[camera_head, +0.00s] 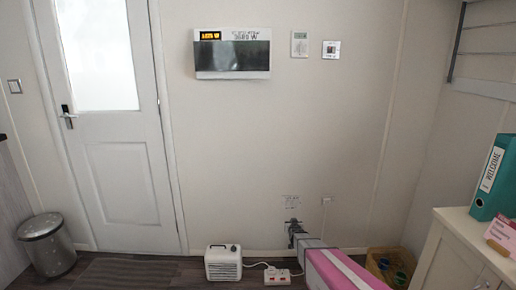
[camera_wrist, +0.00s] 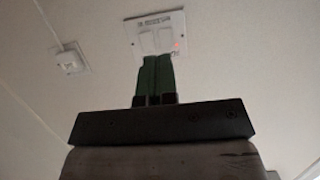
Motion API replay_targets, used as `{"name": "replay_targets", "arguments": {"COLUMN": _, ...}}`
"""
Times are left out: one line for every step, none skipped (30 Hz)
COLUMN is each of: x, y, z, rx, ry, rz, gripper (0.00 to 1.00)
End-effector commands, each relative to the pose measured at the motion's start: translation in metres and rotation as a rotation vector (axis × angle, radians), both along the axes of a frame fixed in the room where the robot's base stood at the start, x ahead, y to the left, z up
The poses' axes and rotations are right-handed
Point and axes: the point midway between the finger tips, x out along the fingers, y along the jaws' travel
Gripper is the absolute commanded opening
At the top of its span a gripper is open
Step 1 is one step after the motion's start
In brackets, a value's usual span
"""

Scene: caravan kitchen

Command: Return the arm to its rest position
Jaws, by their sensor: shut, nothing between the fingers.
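My gripper (camera_head: 292,223) is low in front of the back wall, right of centre in the head view, with my arm reaching to it from the bottom edge. In the wrist view the two green fingers of my gripper (camera_wrist: 156,57) are together with nothing between them. The plate also shows just above my gripper in the head view (camera_head: 291,201). Whether the fingertips touch the plate or wall, I cannot tell.
A white heater (camera_head: 223,263) and a socket strip (camera_head: 277,276) with a cable lie on the floor left of my arm. A basket (camera_head: 388,268) and a cream cabinet (camera_head: 452,251) with a teal binder (camera_head: 493,179) are at the right. A bin (camera_head: 47,244) stands far left.

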Motion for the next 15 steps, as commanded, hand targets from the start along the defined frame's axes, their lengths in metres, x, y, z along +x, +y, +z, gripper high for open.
{"name": "replay_targets", "arguments": {"x": -0.023, "y": 0.000, "z": 0.014, "rx": 0.000, "ry": 0.074, "rz": 0.000, "gripper": 0.00}}
{"name": "replay_targets", "arguments": {"x": -0.032, "y": 0.000, "z": 0.017, "rx": 0.000, "ry": 0.122, "rz": 0.000, "gripper": 0.00}}
{"name": "replay_targets", "arguments": {"x": -0.045, "y": 0.000, "z": 0.023, "rx": 0.000, "ry": 0.185, "rz": 0.000, "gripper": 0.00}}
{"name": "replay_targets", "arguments": {"x": -0.055, "y": 0.000, "z": 0.026, "rx": 0.000, "ry": 0.233, "rz": 0.000, "gripper": 0.00}}
{"name": "replay_targets", "arguments": {"x": -0.066, "y": 0.000, "z": 0.030, "rx": 0.000, "ry": 0.281, "rz": 0.000, "gripper": 0.00}}
{"name": "replay_targets", "arguments": {"x": -0.081, "y": 0.000, "z": 0.035, "rx": 0.000, "ry": 0.344, "rz": 0.000, "gripper": 0.00}}
{"name": "replay_targets", "arguments": {"x": -0.093, "y": 0.000, "z": 0.039, "rx": 0.000, "ry": 0.391, "rz": 0.000, "gripper": 0.00}}
{"name": "replay_targets", "arguments": {"x": -0.105, "y": 0.000, "z": 0.043, "rx": 0.000, "ry": 0.440, "rz": 0.000, "gripper": 0.00}}
{"name": "replay_targets", "arguments": {"x": -0.122, "y": 0.000, "z": 0.049, "rx": 0.000, "ry": 0.503, "rz": 0.000, "gripper": 0.00}}
{"name": "replay_targets", "arguments": {"x": -0.135, "y": 0.000, "z": 0.053, "rx": 0.000, "ry": 0.550, "rz": 0.000, "gripper": 0.00}}
{"name": "replay_targets", "arguments": {"x": -0.149, "y": 0.000, "z": 0.058, "rx": 0.000, "ry": 0.599, "rz": 0.000, "gripper": 0.00}}
{"name": "replay_targets", "arguments": {"x": -0.168, "y": 0.000, "z": 0.064, "rx": 0.000, "ry": 0.662, "rz": 0.000, "gripper": 0.00}}
{"name": "replay_targets", "arguments": {"x": -0.182, "y": 0.000, "z": 0.069, "rx": 0.000, "ry": 0.709, "rz": 0.000, "gripper": 0.00}}
{"name": "replay_targets", "arguments": {"x": -0.197, "y": 0.000, "z": 0.074, "rx": 0.000, "ry": 0.757, "rz": 0.000, "gripper": 0.00}}
{"name": "replay_targets", "arguments": {"x": -0.217, "y": 0.000, "z": 0.081, "rx": 0.000, "ry": 0.820, "rz": 0.000, "gripper": 0.00}}
